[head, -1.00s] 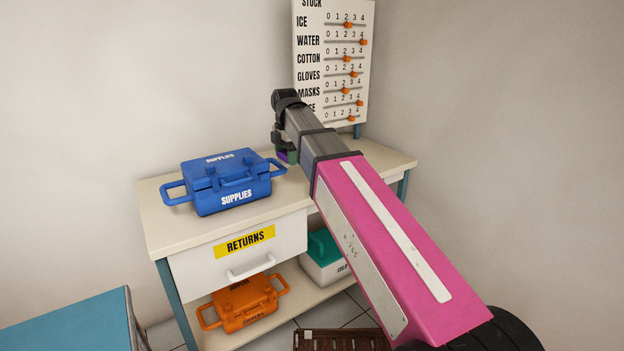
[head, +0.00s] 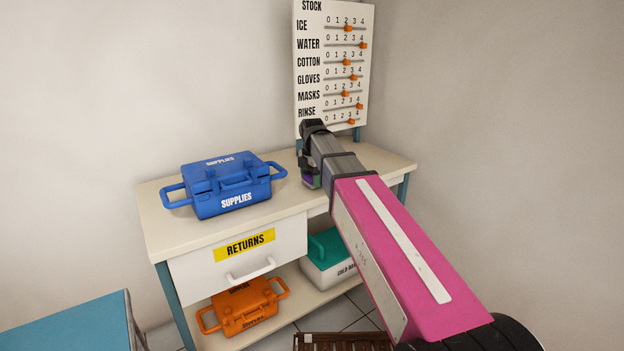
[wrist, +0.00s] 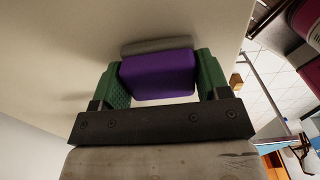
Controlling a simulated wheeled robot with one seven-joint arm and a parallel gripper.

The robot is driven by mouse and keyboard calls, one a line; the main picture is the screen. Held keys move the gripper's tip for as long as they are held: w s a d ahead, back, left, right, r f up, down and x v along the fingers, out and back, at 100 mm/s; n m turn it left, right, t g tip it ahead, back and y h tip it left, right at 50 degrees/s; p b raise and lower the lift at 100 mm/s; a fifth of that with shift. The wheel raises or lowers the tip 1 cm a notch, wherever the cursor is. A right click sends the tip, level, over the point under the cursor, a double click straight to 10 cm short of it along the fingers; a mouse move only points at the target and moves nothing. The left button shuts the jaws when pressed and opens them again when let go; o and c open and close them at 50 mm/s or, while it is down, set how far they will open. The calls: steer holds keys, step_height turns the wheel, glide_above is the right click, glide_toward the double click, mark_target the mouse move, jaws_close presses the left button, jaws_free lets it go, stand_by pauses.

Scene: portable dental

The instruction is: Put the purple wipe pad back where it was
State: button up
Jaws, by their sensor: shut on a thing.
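The purple wipe pad (wrist: 158,78) sits between the two green fingers of my gripper (wrist: 159,62) in the wrist view, and the fingers are shut on it. A small part of the purple pad (head: 308,181) also shows in the head view, beneath the end of my arm. There my gripper (head: 310,173) is over the right rear part of the table top (head: 200,236), near the foot of the stock board. A grey rounded thing (wrist: 155,46) shows just beyond the pad in the wrist view. I cannot tell whether the pad touches it or the table top.
A blue supplies box (head: 228,188) stands on the table to the left. The stock board (head: 333,65) with orange sliders rises behind my gripper. The returns drawer (head: 215,266) is shut. An orange box (head: 242,306) and a teal-lidded cold box (head: 325,258) stand on the lower shelf.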

steer(key=shift+f, duration=0.2)
steer(key=o, duration=0.9)
step_height(320, 180, up, 12)
stand_by(0.5)
